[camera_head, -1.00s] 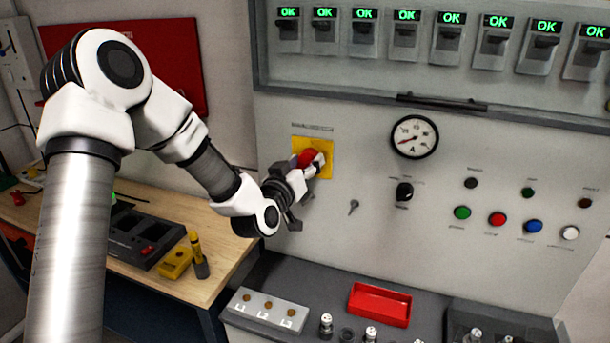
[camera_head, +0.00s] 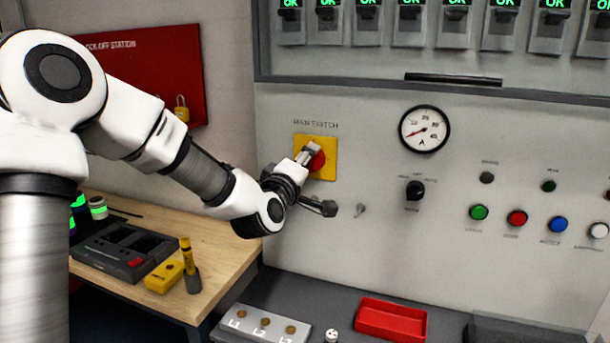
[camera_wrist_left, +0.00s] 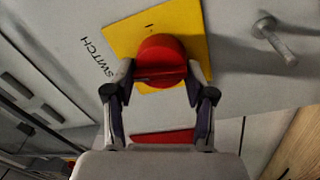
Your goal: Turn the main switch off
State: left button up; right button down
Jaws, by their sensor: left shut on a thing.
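The main switch is a red round knob (camera_head: 317,160) on a yellow plate (camera_head: 330,166) on the grey panel. In the left wrist view the knob (camera_wrist_left: 160,58) sits between the two fingers of my left gripper (camera_wrist_left: 163,78), with its ridge running across from finger to finger. My left gripper (camera_head: 317,176) is shut on the knob and partly covers it in the head view. The wrist camera is rolled against the panel, so the printed word "SWITCH" runs slantwise. The knob's exact position mark is hard to read. My right gripper is not in view.
A small key-like part (camera_head: 360,210) sticks out right of the switch. A black selector (camera_head: 415,190), a gauge (camera_head: 424,129) and coloured buttons are farther right. A red tray (camera_head: 392,320) lies on the ledge below. A wooden bench (camera_head: 225,255) and a red lock-off board (camera_head: 150,62) are left.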

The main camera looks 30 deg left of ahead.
pick_arm(q)
jog(key=shift+n+b, duration=0.8)
jog(key=shift+n, duration=0.4)
jog(key=o, duration=1.1)
jog(key=shift+w, duration=0.1)
jog(key=shift+o, duration=0.2)
jog(key=shift+w+d+f, duration=0.15)
jog(key=shift+w, duration=0.1)
jog(key=shift+s, duration=0.2)
